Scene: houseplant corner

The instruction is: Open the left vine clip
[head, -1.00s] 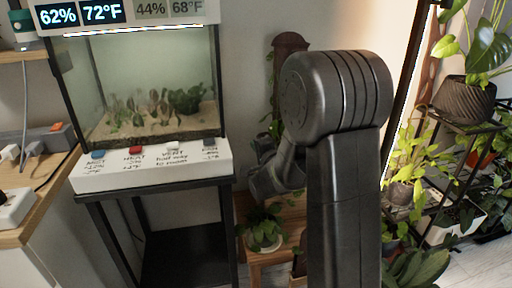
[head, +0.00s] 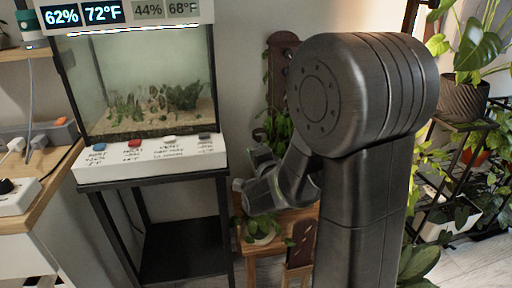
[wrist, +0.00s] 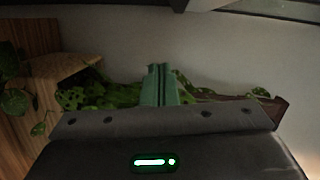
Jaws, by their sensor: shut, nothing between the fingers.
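My gripper (wrist: 159,85) shows in the wrist view as two green fingers pressed together, with nothing between them. Green vine leaves (wrist: 95,95) lie behind and to both sides of the fingers. In the head view a tall brown board (head: 281,62) with a vine (head: 277,128) stands against the wall, partly hidden behind my arm. My wrist is in front of and below the vine there, and the fingertips are too small to make out. I cannot make out the left vine clip in either view.
A glass terrarium (head: 140,90) on a white control panel (head: 150,160) and black stand is at left. A wooden bench (head: 262,224) bears a small potted plant (head: 260,229). A plant rack (head: 462,128) stands at right. A wooden surface (wrist: 35,75) is left in the wrist view.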

